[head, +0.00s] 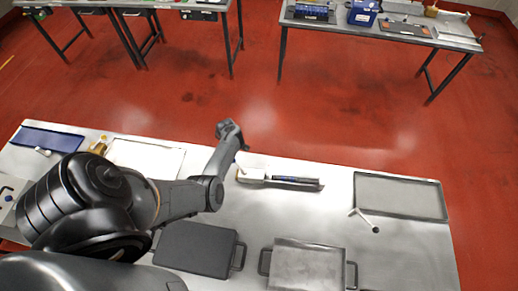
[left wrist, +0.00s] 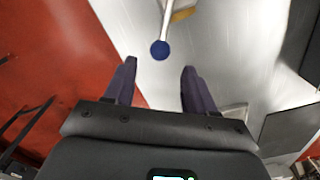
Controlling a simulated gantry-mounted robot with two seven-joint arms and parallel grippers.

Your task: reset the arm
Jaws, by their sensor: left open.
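My left arm comes in from the left in the head view and reaches over the metal table. Its dark far end (head: 230,132) is over the table's far edge, where the fingertips are too small to make out. In the left wrist view my left gripper (left wrist: 159,67) is open, its two dark fingers apart with nothing held. A pale rod with a blue ball end (left wrist: 159,50) shows ahead, in line with the gap. I cannot tell its distance from the fingers. My right gripper is not in view.
The metal table (head: 335,215) holds a white-ended tool (head: 285,180), a dark flat plate (head: 195,249), a handled tray (head: 306,266), a grey tray (head: 400,195) and a blue tray (head: 50,138). Red floor (head: 330,120) separates it from back tables (head: 385,28).

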